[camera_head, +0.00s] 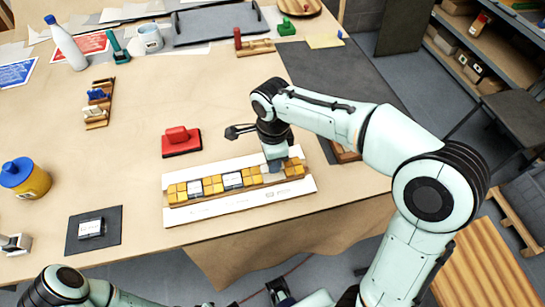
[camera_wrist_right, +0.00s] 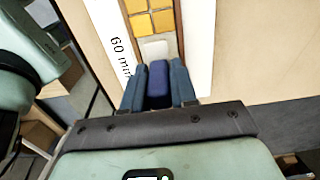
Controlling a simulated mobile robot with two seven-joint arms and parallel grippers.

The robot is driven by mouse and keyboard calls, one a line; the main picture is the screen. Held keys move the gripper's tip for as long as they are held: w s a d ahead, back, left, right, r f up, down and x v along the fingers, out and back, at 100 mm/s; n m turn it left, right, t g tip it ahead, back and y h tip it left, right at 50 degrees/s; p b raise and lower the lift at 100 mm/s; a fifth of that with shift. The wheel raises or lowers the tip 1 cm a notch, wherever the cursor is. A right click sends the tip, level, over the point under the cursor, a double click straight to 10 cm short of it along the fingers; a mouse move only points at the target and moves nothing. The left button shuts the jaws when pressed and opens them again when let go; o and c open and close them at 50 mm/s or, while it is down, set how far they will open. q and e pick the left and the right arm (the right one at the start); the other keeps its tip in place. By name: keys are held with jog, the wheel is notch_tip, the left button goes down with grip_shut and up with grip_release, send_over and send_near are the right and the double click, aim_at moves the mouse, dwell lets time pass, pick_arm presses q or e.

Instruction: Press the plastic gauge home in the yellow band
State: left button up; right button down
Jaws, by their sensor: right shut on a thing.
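The yellow band (camera_head: 213,187) is a row of yellow tiles with several white plates between them, lying in a white-edged strip at the table's front. My right gripper (camera_head: 275,163) points down over the band, near its right end. In the right wrist view the right gripper (camera_wrist_right: 158,90) is shut on a dark blue block (camera_wrist_right: 158,80), which I take to be the plastic gauge. It sits in line with the band, just before a pale plate (camera_wrist_right: 155,48). Whether it touches the band's bed is hidden. What seems to be my left gripper (camera_head: 279,291) shows partly at the bottom edge, its jaws unclear.
A red block with a handle (camera_head: 181,142) lies just behind the strip. A black mat (camera_head: 111,228) carries a small labelled block. A yellow jar with a blue lid (camera_head: 25,180) stands at the left.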

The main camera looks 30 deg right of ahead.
jog(key=shift+f+b, duration=0.55)
jog(key=shift+f, duration=0.35)
jog(key=c, duration=0.8)
grip_release()
notch_tip(320, 180, up, 14)
jog(key=p, duration=0.2)
jog(key=shift+f+p, duration=0.25)
jog(key=shift+p, duration=0.05)
